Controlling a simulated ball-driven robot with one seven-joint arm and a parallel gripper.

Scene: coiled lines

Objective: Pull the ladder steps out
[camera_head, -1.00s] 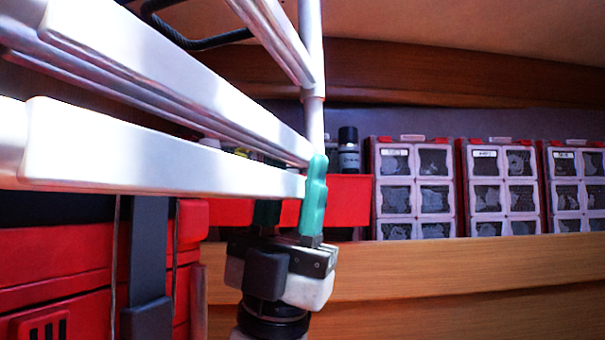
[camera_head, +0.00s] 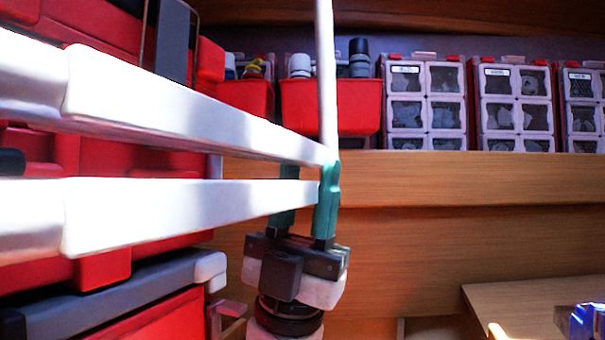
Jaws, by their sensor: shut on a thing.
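The ladder steps show as two long white bars, an upper one (camera_head: 190,108) and a lower one (camera_head: 190,212). They run from the left edge and narrow toward the middle, where a thin white upright (camera_head: 326,75) rises to the top of the picture. My gripper (camera_head: 304,190) comes up from below with teal fingers. One finger is in front on the right; the other is partly hidden behind the lower bar. The fingers are shut on the right end of the lower bar, close to the upright. The exact contact is hidden.
Red cases (camera_head: 110,275) stand close behind the bars at left. A red bin (camera_head: 330,105) with bottles and white-framed drawer units (camera_head: 425,100) stand on a wooden ledge (camera_head: 470,185). A wooden tabletop (camera_head: 530,300) with a blue item (camera_head: 583,322) is at lower right.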

